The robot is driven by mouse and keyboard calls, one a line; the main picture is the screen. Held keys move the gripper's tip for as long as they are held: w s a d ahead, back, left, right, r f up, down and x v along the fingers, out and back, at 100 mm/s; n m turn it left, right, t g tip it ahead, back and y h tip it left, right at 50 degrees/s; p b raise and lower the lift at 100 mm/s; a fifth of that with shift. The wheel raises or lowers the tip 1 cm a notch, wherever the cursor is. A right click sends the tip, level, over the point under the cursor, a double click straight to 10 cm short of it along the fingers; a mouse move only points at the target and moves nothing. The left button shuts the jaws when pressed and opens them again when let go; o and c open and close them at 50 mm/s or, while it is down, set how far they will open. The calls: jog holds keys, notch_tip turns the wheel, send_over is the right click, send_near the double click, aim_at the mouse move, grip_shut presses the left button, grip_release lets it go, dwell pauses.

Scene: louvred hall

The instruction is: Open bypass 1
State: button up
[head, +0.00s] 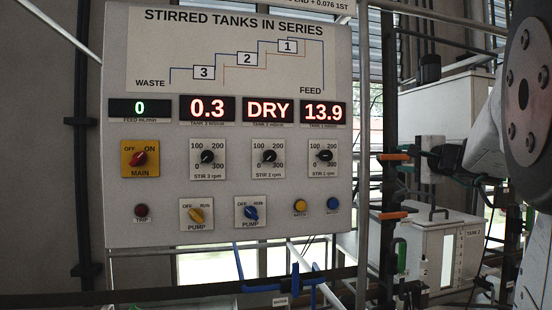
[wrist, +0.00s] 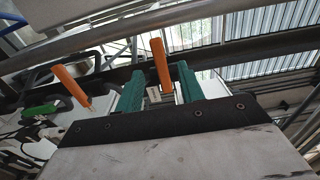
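Two orange lever handles stick out beside the right edge of the panel in the head view, an upper one (head: 393,157) and a lower one (head: 391,215). Which of them is bypass 1 cannot be read. In the wrist view, one orange handle (wrist: 160,64) shows between the green fingers of my gripper (wrist: 158,67), and another orange handle (wrist: 72,86) lies outside them, to the left. The fingers are apart, with gaps beside the handle between them.
The control panel (head: 228,225) has displays reading 0, 0.3, DRY and 13.9. Blue handles (head: 285,275) are below it. A green handle (head: 402,256) and a white tank (head: 440,255) labelled TANK 2 stand at lower right. A grey rail (wrist: 120,42) crosses the wrist view.

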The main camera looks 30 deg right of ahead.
aim_at(391, 158)
jog(key=shift+x, duration=3.15)
grip_shut()
